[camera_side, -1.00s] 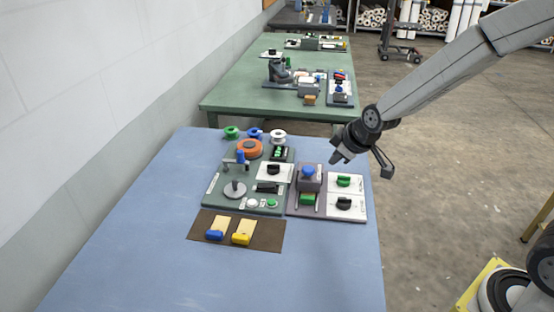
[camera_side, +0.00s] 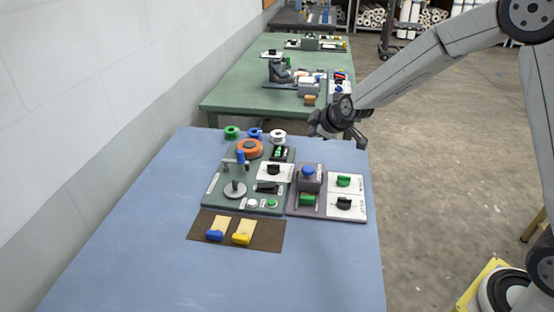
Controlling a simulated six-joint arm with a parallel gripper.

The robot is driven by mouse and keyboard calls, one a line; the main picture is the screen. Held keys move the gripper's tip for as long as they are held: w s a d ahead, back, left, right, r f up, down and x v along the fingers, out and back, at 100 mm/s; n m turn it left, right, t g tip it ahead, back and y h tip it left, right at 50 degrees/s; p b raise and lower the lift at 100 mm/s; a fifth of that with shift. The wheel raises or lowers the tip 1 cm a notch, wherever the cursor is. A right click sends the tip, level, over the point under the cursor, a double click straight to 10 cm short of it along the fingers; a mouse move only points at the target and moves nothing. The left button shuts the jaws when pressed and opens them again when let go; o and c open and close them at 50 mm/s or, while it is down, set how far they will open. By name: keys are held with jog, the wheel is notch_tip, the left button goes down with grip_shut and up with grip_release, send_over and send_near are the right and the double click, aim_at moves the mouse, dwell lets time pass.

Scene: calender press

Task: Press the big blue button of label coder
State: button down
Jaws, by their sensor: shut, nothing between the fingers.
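A big round blue button (camera_side: 308,170) sits on top of a dark grey block on a purple-grey base plate (camera_side: 296,208), on the right of the blue table. This looks like the label coder, but its lettering is too small to read. A green part (camera_side: 308,199) sits in front of the block. White panels with a green knob (camera_side: 344,181) and a black knob (camera_side: 344,203) are to the right. My gripper (camera_side: 314,126) is shut and empty. It hangs above the far edge of the blue table, behind the blue button and apart from it.
A green board (camera_side: 212,200) with an orange reel (camera_side: 249,148) and a blue-topped post adjoins on the left. Three spools, one white (camera_side: 278,136), stand at the far edge. A brown mat (camera_side: 264,234) lies in front. The table's front is clear.

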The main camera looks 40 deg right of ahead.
aim_at(307, 166)
jog(key=shift+f, duration=0.15)
jog(key=shift+f, duration=4.25)
jog(key=shift+f, duration=1.25)
dwell(0.5)
jog(key=shift+r, duration=1.2)
jog(key=shift+r, duration=0.15)
jog(key=shift+r, duration=2.4)
